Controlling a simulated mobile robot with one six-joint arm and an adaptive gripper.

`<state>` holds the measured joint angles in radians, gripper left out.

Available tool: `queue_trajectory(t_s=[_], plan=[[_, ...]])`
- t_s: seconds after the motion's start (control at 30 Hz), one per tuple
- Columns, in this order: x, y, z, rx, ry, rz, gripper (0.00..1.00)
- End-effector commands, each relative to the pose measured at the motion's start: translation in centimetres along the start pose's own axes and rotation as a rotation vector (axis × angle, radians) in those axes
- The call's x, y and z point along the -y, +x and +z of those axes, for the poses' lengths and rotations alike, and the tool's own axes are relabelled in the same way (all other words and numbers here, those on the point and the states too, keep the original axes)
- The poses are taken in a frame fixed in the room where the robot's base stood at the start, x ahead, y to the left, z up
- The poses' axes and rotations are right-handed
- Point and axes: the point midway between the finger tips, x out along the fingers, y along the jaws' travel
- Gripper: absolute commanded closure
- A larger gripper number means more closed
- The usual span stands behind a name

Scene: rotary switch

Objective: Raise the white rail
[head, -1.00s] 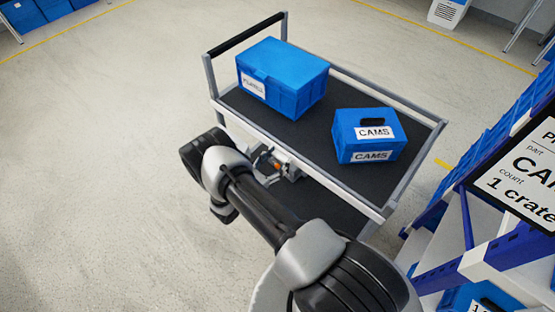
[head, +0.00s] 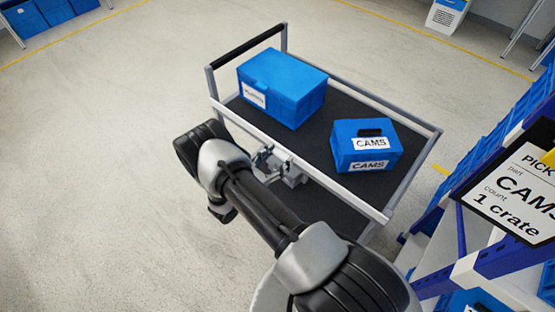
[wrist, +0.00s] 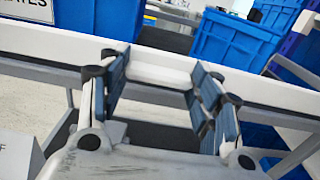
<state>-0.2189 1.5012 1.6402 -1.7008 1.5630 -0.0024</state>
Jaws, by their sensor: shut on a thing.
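The white rail (head: 336,184) runs along the near long side of the grey cart. In the wrist view the rail (wrist: 270,92) crosses the picture from left to right, and a pale rounded section of it lies between my fingers. My gripper (wrist: 160,78) is shut on the rail, with one blue-padded finger on each side of that section. In the head view my gripper (head: 268,160) is at the rail's left-middle part, partly hidden by my arm.
A larger blue crate (head: 285,85) and a smaller blue crate marked CAMS (head: 365,145) stand on the cart's dark deck (head: 330,115). A blue-and-white rack (head: 480,262) with a pick sign (head: 515,190) stands close on the right. The floor (head: 90,150) at left is clear.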

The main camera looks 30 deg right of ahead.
Motion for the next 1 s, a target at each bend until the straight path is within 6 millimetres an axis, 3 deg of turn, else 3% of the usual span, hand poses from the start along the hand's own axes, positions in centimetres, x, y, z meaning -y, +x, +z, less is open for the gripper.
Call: queue_trajectory(t_s=[0.2,0.23,0.5,0.87,1.0], plan=[[-0.2,0.1,0.5,0.014,0.005,-0.002,0.85],[-0.2,0.1,0.5,0.014,0.005,-0.002,0.41],[-0.1,0.1,0.3,0.01,0.003,-0.001,0.23],[-0.1,-0.1,0.2,0.008,0.002,0.0,0.22],[-0.2,-1.3,0.2,0.008,0.002,0.003,0.22]])
